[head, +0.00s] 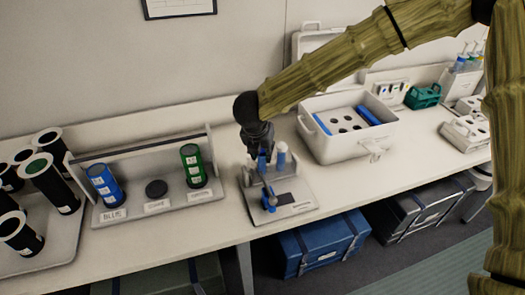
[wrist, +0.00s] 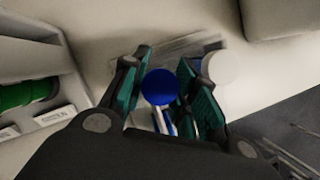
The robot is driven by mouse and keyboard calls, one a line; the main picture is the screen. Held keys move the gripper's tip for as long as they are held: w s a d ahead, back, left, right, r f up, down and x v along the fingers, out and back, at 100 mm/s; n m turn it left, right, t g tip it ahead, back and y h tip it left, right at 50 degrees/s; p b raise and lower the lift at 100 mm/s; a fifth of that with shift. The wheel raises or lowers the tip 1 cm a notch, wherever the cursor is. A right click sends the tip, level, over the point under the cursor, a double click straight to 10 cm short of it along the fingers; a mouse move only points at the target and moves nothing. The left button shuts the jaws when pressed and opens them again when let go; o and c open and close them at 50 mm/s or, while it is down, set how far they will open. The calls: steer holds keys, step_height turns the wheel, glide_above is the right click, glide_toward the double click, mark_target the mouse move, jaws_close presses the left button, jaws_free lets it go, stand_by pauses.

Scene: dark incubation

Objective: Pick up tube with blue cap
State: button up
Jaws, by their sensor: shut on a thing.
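The tube with the blue cap (wrist: 160,87) is between the two green-padded fingers of my gripper (wrist: 166,70) in the wrist view. My gripper is shut on it, and the cap faces the camera. In the head view the blue-capped tube (head: 262,160) shows just below my gripper (head: 259,147), over a small grey stand (head: 299,208). The lower part of the tube is partly hidden, so I cannot tell whether it still sits in the stand. A white-capped tube (head: 282,156) stands just to its right, and its cap (wrist: 224,68) is close beside the right finger.
A holder with a blue cylinder (head: 105,185) and a green cylinder (head: 193,166) stands to the left. Black tubes (head: 50,183) are at the far left. A white box (head: 345,145) with blue inserts is to the right. Bare bench lies in front of the box.

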stand_by(0.3)
steer(key=o, duration=1.1)
steer(key=v, duration=1.2)
steer(key=shift+w, duration=0.1)
